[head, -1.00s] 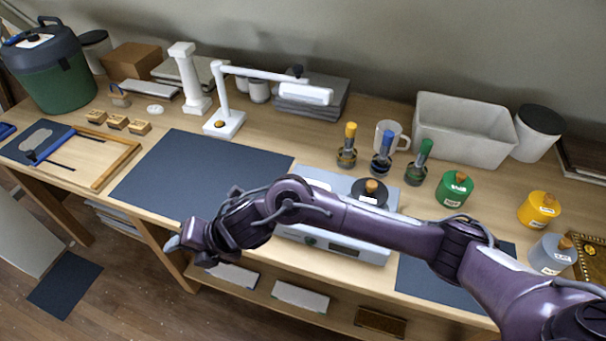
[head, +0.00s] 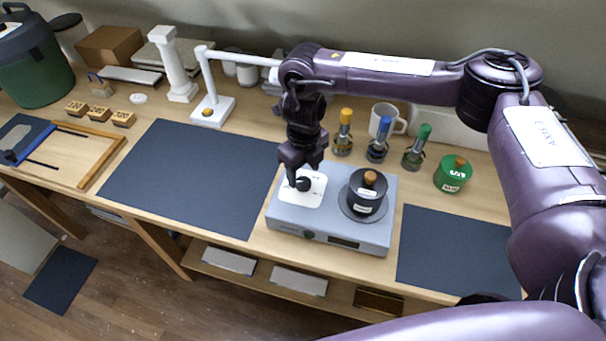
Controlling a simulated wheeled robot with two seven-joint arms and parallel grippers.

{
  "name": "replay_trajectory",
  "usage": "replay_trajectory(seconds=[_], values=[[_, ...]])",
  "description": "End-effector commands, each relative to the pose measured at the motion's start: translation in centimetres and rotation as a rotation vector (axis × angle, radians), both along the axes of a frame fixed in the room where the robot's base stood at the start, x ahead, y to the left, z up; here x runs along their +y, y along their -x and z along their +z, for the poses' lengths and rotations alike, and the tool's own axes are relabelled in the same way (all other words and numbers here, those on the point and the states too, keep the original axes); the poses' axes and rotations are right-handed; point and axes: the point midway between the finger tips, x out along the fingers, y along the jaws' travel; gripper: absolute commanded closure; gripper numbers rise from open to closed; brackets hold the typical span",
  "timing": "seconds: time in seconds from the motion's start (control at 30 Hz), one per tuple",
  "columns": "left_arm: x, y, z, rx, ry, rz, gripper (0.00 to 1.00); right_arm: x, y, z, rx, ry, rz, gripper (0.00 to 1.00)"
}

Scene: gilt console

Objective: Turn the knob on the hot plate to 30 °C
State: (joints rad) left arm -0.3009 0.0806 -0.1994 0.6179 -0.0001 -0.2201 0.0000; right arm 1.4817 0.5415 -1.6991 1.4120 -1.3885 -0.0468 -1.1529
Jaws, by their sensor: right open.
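The hot plate (head: 285,219) is a grey box on the table, with a dark display on its front face. A white square panel (head: 314,198) on its top left carries a round black knob (head: 303,184). A black lidded pot (head: 366,197) with a wooden lid knob stands on the right of its top. My right gripper (head: 301,172) points down just above the black knob, open, partly covering the panel. I cannot tell whether its fingers touch the knob. Scale marks on the panel are too small to read. My left gripper is not in view.
A green canister (head: 453,174) stands at right. Dark mats (head: 190,178) lie clear on both sides.

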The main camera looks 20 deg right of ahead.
Motion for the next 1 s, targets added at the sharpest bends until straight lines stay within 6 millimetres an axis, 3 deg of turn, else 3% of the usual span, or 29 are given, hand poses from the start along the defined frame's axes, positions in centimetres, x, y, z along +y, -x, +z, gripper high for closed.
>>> replay_trajectory(seconds=[0.23, 0.57, 0.9, 1.0], values=[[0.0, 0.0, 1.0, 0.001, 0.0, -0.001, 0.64, 0.1, 0.0, -2.8, -0.001, 0.0, 0.001, 0.43], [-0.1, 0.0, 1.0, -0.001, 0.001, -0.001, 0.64, 0.1, 0.0, -3.3, -0.004, -0.002, 0.0, 0.43], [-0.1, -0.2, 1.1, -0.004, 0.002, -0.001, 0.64, 0.1, 0.0, -3.3, -0.004, -0.002, 0.0, 0.88], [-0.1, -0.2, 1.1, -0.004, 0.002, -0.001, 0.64, 0.1, 0.0, -3.3, -0.004, -0.002, -0.001, 0.88]])
